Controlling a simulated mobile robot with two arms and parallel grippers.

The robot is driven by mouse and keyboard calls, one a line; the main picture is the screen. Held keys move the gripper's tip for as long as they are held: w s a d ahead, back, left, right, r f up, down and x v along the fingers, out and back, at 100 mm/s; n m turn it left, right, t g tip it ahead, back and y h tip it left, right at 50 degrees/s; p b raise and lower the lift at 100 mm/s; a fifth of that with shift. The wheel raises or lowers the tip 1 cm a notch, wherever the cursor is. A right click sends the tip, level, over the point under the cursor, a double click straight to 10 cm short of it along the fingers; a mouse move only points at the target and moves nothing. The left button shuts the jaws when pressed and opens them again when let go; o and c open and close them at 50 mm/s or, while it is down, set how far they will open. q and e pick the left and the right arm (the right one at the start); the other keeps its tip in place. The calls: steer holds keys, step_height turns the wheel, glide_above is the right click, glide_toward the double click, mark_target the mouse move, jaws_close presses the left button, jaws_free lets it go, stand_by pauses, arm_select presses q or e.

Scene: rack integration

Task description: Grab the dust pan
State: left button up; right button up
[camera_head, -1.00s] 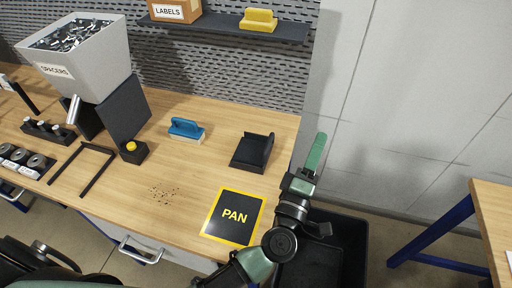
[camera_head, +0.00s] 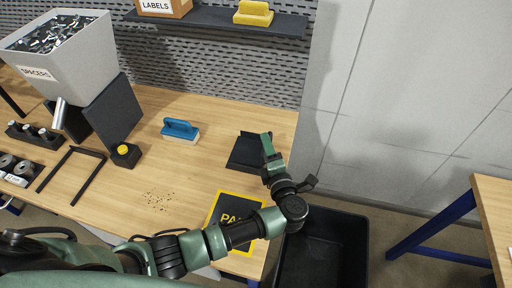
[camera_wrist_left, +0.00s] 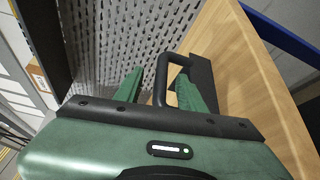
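The black dust pan (camera_head: 243,152) lies on the wooden bench near its right edge, behind the PAN mat. My left gripper (camera_head: 267,143) is at the right side of the pan, over its handle end. In the left wrist view the two green fingers (camera_wrist_left: 163,90) are spread apart. The pan's black looped handle (camera_wrist_left: 161,82) shows between them, and the pan's flat body (camera_wrist_left: 204,82) stands beyond the right finger. I cannot tell whether either finger touches the handle. My right gripper is not in view.
My arm partly covers the yellow-edged PAN mat (camera_head: 219,207). A blue brush (camera_head: 180,130) lies left of the pan, and crumbs (camera_head: 160,200) lie in front of it. A black bin (camera_head: 345,250) stands on the floor right of the bench. A shelf (camera_head: 222,21) hangs behind.

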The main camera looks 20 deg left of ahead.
arm_select(q)
steer(key=shift+w+a+f, duration=0.15)
steer(key=shift+w+a, duration=0.2)
steer(key=shift+w, duration=0.25)
jaws_close()
stand_by(1.0)
